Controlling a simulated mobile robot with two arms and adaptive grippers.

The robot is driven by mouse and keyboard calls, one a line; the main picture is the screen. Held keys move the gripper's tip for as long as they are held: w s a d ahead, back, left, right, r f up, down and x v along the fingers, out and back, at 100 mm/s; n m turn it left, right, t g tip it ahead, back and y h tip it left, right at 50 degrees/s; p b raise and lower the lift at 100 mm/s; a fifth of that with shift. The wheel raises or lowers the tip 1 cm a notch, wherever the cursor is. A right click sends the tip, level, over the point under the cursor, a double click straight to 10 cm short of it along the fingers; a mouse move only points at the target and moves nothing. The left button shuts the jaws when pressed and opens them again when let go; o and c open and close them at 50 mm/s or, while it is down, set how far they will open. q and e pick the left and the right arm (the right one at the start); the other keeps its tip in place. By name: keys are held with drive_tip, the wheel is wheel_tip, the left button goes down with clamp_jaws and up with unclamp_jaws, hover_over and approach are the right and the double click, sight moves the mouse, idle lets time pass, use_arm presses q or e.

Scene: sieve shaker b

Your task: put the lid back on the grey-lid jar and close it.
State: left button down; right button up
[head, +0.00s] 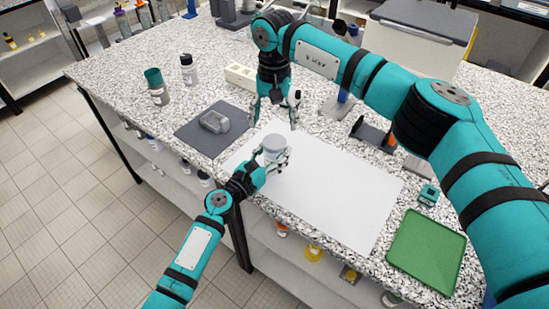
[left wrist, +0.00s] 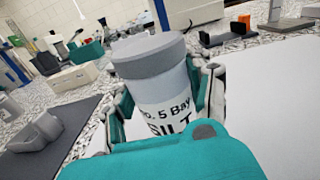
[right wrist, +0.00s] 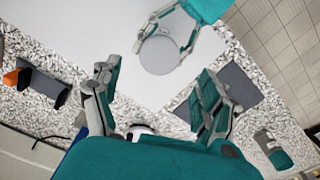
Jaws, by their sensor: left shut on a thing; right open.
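The grey-lid jar (head: 272,158) stands upright over the white sheet's near left part, and its label, partly reading "No. 5 Bay SILT", shows in the left wrist view (left wrist: 166,108). The grey lid (left wrist: 148,54) sits on top of the jar, covering its mouth; I cannot tell whether it is tightened. My left gripper (head: 267,168) is shut around the jar's body. My right gripper (head: 275,122) is open and empty, behind and above the jar, pointing down. In the right wrist view its fingers are spread (right wrist: 160,85), and the lid is apart from them.
The white sheet (head: 335,190) is clear to the right. A dark mat (head: 190,133) with a grey dish (head: 214,121) lies to the left. A green tray (head: 427,250) lies at right.

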sight(274, 141)
drive_tip(key=shift+r, duration=0.6)
drive_tip(key=shift+f, duration=0.1)
drive_tip(key=shift+f, duration=3.95)
drive_tip(key=shift+c, duration=0.3)
drive_tip(key=c, duration=1.2)
drive_tip(key=shift+o, duration=0.2)
drive_tip(key=m, duration=0.6)
drive_tip(key=shift+m, duration=0.3)
drive_tip(key=o, duration=1.3)
drive_tip(key=shift+c, duration=0.2)
